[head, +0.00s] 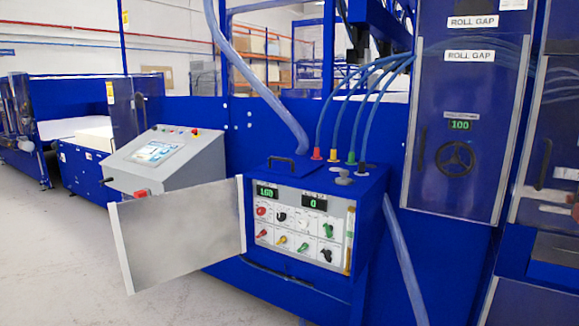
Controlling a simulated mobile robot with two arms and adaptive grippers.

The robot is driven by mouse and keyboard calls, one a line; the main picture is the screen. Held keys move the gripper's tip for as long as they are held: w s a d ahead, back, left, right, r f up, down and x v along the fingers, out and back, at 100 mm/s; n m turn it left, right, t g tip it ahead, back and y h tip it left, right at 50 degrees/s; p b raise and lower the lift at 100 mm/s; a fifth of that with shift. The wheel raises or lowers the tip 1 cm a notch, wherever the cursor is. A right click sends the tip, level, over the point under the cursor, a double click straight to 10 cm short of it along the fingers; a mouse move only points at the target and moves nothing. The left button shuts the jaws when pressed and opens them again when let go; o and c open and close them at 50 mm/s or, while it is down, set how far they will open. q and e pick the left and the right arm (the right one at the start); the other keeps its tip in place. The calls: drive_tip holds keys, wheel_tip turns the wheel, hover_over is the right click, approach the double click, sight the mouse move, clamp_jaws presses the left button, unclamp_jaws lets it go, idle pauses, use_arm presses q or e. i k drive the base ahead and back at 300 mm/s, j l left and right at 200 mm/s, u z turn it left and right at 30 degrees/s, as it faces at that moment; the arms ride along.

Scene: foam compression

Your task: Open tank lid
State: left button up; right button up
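The tank is a blue box (372,215) in the middle of the head view. A blue lid (272,173) with a black handle (288,161) lies flat and closed on the left part of its top. A thick blue hose comes down close behind the handle. Neither of my grippers shows in this view, and nothing touches the handle.
A grey panel door (185,232) stands open, jutting left of the tank's control panel (300,228). Several thin blue hoses run to coloured fittings (333,155) right of the lid. A grey console (165,157) stands to the left. Floor is clear at the lower left.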

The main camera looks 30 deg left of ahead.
sight(298, 169)
drive_tip(key=i+j+u, duration=0.3)
drive_tip(key=j, duration=0.2)
drive_tip(key=i+j+u, duration=0.35)
drive_tip(key=j, duration=0.15)
drive_tip(key=k+j, duration=0.05)
